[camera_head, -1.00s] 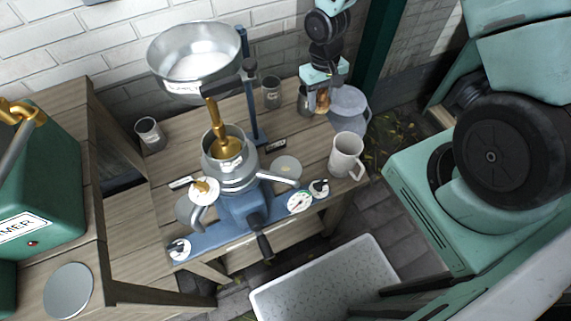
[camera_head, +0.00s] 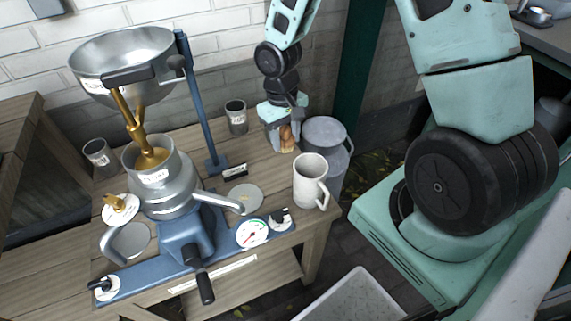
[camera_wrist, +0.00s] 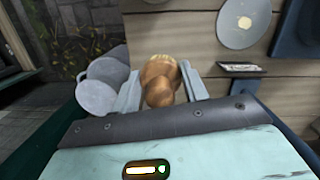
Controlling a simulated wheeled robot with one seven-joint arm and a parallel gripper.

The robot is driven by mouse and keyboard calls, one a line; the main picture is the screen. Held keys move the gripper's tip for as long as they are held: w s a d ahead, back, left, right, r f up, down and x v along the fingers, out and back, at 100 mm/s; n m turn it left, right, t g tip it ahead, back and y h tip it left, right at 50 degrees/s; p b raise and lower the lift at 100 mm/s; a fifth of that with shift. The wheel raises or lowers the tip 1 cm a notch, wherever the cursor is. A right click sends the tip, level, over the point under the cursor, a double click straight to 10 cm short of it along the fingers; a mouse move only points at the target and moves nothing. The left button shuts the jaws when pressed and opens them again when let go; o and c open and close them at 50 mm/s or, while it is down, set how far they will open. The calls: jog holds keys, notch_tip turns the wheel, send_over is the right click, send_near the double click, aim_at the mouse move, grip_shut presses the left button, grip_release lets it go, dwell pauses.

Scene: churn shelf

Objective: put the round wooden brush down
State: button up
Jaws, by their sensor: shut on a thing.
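The round wooden brush (camera_head: 287,138) is brown and rounded, held at the far right part of the wooden bench. It shows in the wrist view (camera_wrist: 160,82) with its pale bristle end facing away from the camera. My gripper (camera_head: 283,128) is shut on it, one grey finger on each side. In the head view the gripper points down, and the brush is low over or on the boards. I cannot tell whether it touches them.
A grey metal can (camera_head: 327,140) stands right of the brush, close to my gripper. A white mug (camera_head: 309,181) stands in front. The blue-based separator (camera_head: 187,240) with its large bowl (camera_head: 122,62) fills the left. A small grey cup (camera_head: 236,117) stands left of the gripper.

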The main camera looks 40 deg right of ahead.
aim_at(287, 167)
notch_tip(287, 167, down, 7)
jog(key=shift+f+b, duration=0.2)
jog(key=shift+b, duration=0.35)
jog(key=shift+f, duration=0.1)
jog(key=o, duration=1.1)
jog(key=shift+c, duration=0.2)
